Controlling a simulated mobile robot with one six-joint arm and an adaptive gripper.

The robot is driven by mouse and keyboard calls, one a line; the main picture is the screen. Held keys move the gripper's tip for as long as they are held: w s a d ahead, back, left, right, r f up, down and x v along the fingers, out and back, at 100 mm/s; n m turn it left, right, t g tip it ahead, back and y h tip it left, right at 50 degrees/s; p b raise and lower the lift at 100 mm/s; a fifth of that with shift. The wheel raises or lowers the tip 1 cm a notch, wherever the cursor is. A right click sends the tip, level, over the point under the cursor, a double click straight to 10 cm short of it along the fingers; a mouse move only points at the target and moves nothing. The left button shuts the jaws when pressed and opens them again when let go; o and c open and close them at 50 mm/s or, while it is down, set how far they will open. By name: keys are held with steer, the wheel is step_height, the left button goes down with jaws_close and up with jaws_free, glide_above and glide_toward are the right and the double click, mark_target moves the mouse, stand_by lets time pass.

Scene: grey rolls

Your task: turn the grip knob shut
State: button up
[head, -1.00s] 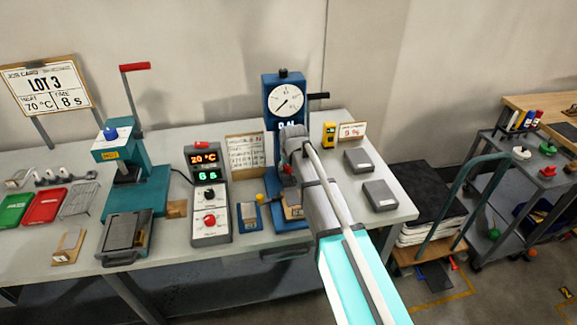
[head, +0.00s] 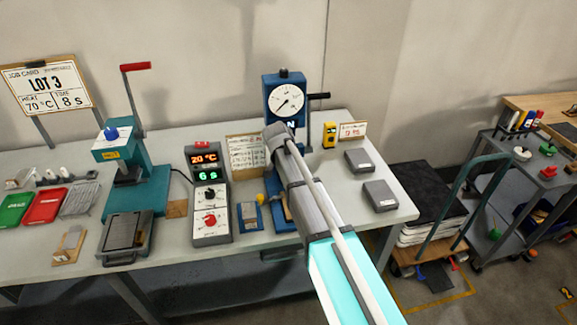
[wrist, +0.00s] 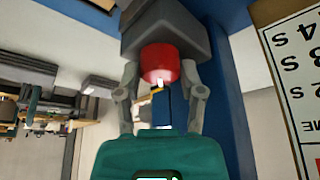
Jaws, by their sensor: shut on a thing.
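The red grip knob (wrist: 160,62) shows in the wrist view, below a dark grey block (wrist: 165,28) of the tester. My gripper (wrist: 161,78) has one finger on each side of the knob and is shut on it. In the head view the blue tester (head: 270,97) with a round white dial (head: 286,101) stands toward the back of the bench. My arm covers the tester's middle there, so the knob and my fingertips are hidden in that view.
A control box (head: 209,190) showing 20 °C and 6 stands left of the tester, with a teal press (head: 150,185) farther left. A printed card (head: 246,155) stands just left of my arm. Two grey blocks (head: 380,196) lie on the right of the bench (head: 340,205).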

stand_by(0.5)
steer(key=o, duration=1.2)
steer(key=shift+c, duration=0.2)
